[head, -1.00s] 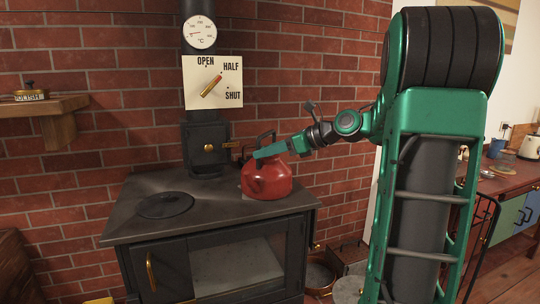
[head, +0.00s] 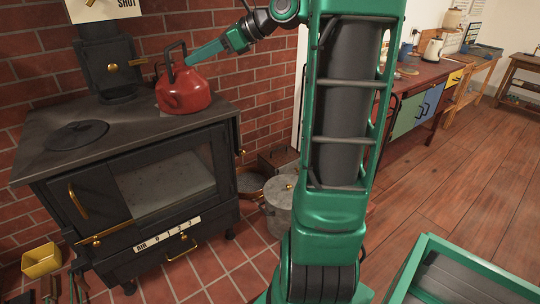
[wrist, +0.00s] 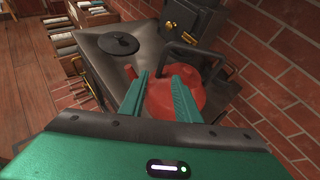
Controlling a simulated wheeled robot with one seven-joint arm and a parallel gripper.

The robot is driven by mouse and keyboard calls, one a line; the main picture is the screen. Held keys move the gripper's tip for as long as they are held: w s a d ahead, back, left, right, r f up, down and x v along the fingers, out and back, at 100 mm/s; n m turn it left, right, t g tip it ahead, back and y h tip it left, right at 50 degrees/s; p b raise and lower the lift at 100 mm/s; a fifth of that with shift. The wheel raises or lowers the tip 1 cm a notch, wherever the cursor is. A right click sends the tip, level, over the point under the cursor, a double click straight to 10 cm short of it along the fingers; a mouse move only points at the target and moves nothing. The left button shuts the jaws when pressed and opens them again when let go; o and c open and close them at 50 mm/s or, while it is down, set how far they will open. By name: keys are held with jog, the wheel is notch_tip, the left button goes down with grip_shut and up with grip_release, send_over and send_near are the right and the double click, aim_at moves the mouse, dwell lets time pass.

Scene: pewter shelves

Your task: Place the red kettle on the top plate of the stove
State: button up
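The red kettle (head: 184,91), with its black arched handle, stands upright on the right part of the stove's dark top plate (head: 128,122). It also shows in the wrist view (wrist: 160,100), partly hidden behind my fingers. My gripper (head: 188,62) is beside the top of the kettle, just right of its handle in the head view. In the wrist view my gripper (wrist: 161,72) has its two green fingers apart, with the kettle's body below and beyond them. The handle (wrist: 198,58) lies beyond the fingertips. I cannot tell whether a finger touches the kettle.
A round black hob plate (head: 76,135) lies on the stove's left part. The stove pipe box (head: 108,65) rises at the back. A brick wall is close behind. A grey pot (head: 282,205) stands on the floor right of the stove. Wooden floor lies open at right.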

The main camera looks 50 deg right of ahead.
jog(key=s+a+f+n+g+h, duration=0.3)
jog(key=s+f+n+g+h, duration=0.2)
jog(key=s+f+n, duration=0.8)
jog(key=s+f+n+g, duration=0.3)
jog(key=s+f+n, duration=0.1)
jog(key=s, duration=0.6)
jog(key=s+f+n+g+h, duration=0.1)
jog(key=s+f+n+g, duration=0.2)
jog(key=s, duration=0.7)
notch_tip(320, 180, down, 3)
jog(key=shift+s+a+f+n+h, duration=0.2)
jog(key=shift+s+n+h, duration=0.1)
jog(key=shift+n, duration=0.7)
jog(key=shift+w, duration=0.1)
